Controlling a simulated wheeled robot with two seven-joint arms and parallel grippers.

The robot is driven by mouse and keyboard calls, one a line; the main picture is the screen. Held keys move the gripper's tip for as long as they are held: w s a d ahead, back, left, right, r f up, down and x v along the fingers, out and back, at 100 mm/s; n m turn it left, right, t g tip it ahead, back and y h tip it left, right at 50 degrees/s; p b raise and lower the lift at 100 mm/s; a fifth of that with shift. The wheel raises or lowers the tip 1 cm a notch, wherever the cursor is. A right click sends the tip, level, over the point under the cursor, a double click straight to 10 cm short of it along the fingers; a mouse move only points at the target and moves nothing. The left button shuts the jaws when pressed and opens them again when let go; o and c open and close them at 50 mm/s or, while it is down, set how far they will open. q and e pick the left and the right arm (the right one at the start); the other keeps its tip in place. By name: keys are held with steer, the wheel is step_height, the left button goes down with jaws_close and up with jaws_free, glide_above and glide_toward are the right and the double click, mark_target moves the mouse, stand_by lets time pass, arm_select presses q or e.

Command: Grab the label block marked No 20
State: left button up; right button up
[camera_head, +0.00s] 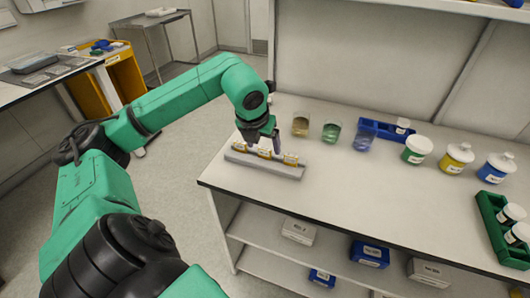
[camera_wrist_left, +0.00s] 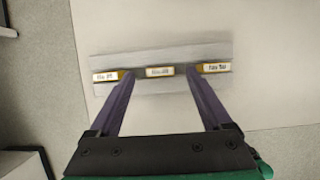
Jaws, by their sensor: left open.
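A grey rack (camera_head: 262,167) lies near the left end of the white table and holds three yellow-edged label blocks in a row. In the left wrist view the middle block (camera_wrist_left: 160,72) has a blurred label that seems to read No 20. The right block (camera_wrist_left: 217,67) seems to read No 30, and the left block (camera_wrist_left: 110,76) is hard to read. My left gripper (camera_head: 262,137) is open and points down at the rack. In the wrist view its fingertips (camera_wrist_left: 160,77) lie on either side of the middle block, with a gap to it on both sides. My right gripper is not in view.
Glass beakers with brown (camera_head: 301,124), green (camera_head: 332,131) and blue contents (camera_head: 364,140) stand behind the rack to the right. A blue tray (camera_head: 377,128), lidded jars (camera_head: 417,150) and a green rack (camera_head: 492,213) stand further right. The table front is clear.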

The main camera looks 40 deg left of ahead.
arm_select(q)
steer(key=shift+x, duration=1.05)
jaws_close()
steer(key=shift+r, duration=0.15)
